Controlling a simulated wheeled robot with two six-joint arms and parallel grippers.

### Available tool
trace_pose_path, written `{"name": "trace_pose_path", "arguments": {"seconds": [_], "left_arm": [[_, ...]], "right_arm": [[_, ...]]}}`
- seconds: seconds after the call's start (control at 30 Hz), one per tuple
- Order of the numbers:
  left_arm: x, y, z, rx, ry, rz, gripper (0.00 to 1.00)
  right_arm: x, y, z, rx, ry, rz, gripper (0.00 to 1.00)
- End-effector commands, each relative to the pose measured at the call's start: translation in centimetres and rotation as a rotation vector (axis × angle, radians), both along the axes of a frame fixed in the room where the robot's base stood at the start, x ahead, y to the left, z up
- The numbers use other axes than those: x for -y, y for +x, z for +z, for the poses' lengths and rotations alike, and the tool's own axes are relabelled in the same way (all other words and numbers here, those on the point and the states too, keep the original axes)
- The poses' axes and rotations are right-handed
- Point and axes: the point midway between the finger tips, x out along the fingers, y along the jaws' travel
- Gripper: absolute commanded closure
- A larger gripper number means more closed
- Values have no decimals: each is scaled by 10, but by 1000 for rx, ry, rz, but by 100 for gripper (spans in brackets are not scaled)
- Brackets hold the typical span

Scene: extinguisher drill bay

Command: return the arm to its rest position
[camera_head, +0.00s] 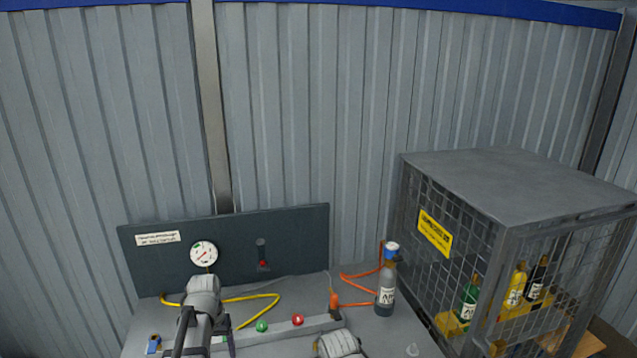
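A grey arm of mine (203,297) rises at the lower left in the head view, in front of the dark panel and the bench. Dark parts near its lower end (204,343) look like a gripper, but the bottom edge of the picture cuts them off. I cannot tell whether they are open or shut, and I see nothing held there. A rounded grey part (338,345) at the bottom middle looks like a piece of my other arm. No fingers show on it.
The grey bench (395,340) carries a dark panel (290,250) with a gauge (203,254), yellow and orange hoses, a green knob (262,326), a red knob (298,320) and a grey bottle (386,290). A mesh cage (520,190) with several bottles stands right. Corrugated wall is behind.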

Motion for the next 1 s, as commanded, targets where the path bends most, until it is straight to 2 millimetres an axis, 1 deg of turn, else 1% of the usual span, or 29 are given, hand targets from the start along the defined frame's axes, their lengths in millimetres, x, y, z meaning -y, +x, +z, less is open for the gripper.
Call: {"name": "trace_pose_path", "arguments": {"seconds": [0.03, 0.27, 0.37, 0.43, 0.47, 0.5, 0.57, 0.7, 0.8, 0.9, 1.0], "left_arm": [[9, -12, 0, 3, 1, -10, 32], [55, -63, 0, 27, 2, -60, 32], [75, -91, 0, 39, 2, -86, 32], [89, -113, 1, 49, 1, -107, 32], [95, -118, 0, 50, 3, -119, 32], [106, -112, -2, 37, 9, -148, 32], [121, -117, -4, 22, 20, -190, 32], [153, -133, -8, -14, 48, -285, 32], [172, -145, -10, -36, 69, -347, 32], [187, -155, -11, -55, 87, -396, 32], [196, -161, -11, -64, 98, -425, 32]], "right_arm": [[0, 0, 0, 0, 0, 0, 50], [0, 0, 0, 0, 0, 0, 50], [0, 0, 0, 0, 0, 0, 50], [0, 0, 0, 0, 0, 0, 50], [0, 0, -1, 0, 0, 0, 50], [0, 0, -3, 0, 0, 0, 50], [0, 0, -5, 0, 0, 0, 50], [0, 0, -8, 0, 0, 0, 50], [0, 0, -10, 0, 0, 0, 50], [0, 0, -12, 0, 0, 0, 50], [0, 0, -13, 0, 0, 0, 50]]}}
